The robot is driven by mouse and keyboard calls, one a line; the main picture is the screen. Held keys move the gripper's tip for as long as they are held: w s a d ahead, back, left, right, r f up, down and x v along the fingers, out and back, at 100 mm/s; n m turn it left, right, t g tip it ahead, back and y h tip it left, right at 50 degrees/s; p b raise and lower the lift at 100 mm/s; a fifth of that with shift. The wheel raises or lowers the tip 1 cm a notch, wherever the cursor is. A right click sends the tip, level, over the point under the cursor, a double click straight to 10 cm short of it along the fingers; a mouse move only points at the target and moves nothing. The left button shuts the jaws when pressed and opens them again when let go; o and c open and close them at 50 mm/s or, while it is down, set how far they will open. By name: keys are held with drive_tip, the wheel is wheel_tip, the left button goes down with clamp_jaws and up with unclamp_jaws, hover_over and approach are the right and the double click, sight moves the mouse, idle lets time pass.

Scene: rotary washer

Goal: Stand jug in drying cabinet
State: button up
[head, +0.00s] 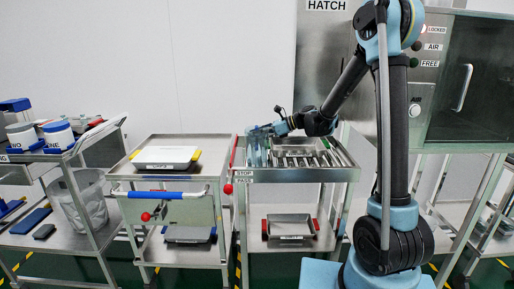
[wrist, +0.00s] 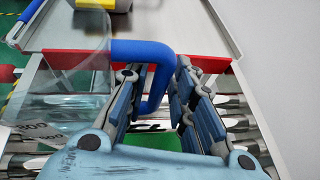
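A clear jug (wrist: 75,50) with a blue handle (wrist: 157,85) is in the wrist view. Its see-through body is at the left and the handle reaches right, between my fingers. My gripper (wrist: 155,72) has its two fingers apart, one on each side of the handle. A gap shows on the right side; contact on the left is unclear. In the head view my gripper (head: 282,128) is at the left of the roller trolley (head: 300,174), by the faint bluish jug (head: 257,157). A steel cabinet with a glass door (head: 470,85) stands at the right, its door looking closed.
A panel marked AIR and FREE (head: 426,63) is beside the glass door. A trolley with a white and yellow box (head: 167,157) stands left of the rollers. A red lever (head: 233,165) rises between them. A cart with white tubs (head: 58,135) is far left.

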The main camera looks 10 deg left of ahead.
clamp_jaws()
drive_tip(key=shift+r, duration=0.1)
